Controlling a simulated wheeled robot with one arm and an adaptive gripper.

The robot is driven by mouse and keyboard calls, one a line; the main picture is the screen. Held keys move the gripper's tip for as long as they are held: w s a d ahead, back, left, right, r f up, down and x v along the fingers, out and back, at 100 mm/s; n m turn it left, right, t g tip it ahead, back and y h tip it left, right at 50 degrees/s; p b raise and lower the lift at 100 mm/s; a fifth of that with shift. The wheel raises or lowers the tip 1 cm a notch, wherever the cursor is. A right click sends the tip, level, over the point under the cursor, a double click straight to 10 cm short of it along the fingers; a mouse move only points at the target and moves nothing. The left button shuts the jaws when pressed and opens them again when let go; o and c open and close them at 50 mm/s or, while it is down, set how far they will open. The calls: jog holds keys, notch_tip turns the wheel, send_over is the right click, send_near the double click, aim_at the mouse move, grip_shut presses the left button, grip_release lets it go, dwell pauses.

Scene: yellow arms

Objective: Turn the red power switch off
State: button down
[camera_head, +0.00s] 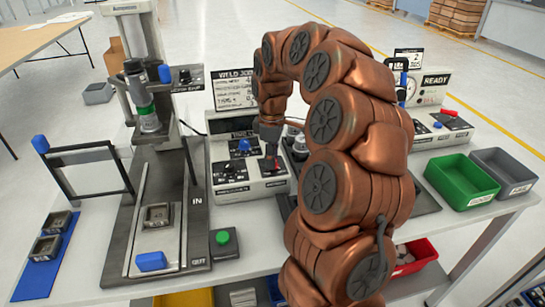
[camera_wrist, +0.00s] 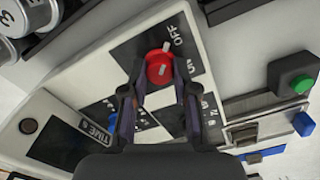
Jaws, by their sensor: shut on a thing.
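The red power switch (camera_wrist: 160,66) is a round red knob on a black plate of the light grey control box (camera_head: 246,172). In the wrist view, OFF and another, partly readable label are printed beside it. A white mark on the knob's upper edge lies near the OFF side. My gripper (camera_wrist: 159,76) has its two dark fingers on either side of the knob and is shut on it. In the head view, my gripper (camera_head: 270,150) points down at the box's right part, where a little red shows beneath it; the fingertips mostly hide the knob there.
A blue knob (camera_head: 244,146) is beside the switch on the same box. A press stand with a green button box (camera_head: 224,242) is at the left. A green bin (camera_head: 461,180) and a grey bin (camera_head: 503,169) stand at the right.

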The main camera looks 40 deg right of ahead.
dwell(0.3)
jog(key=c, duration=0.9)
grip_release()
jog(key=shift+r, duration=0.1)
jog(key=shift+r, duration=5.9)
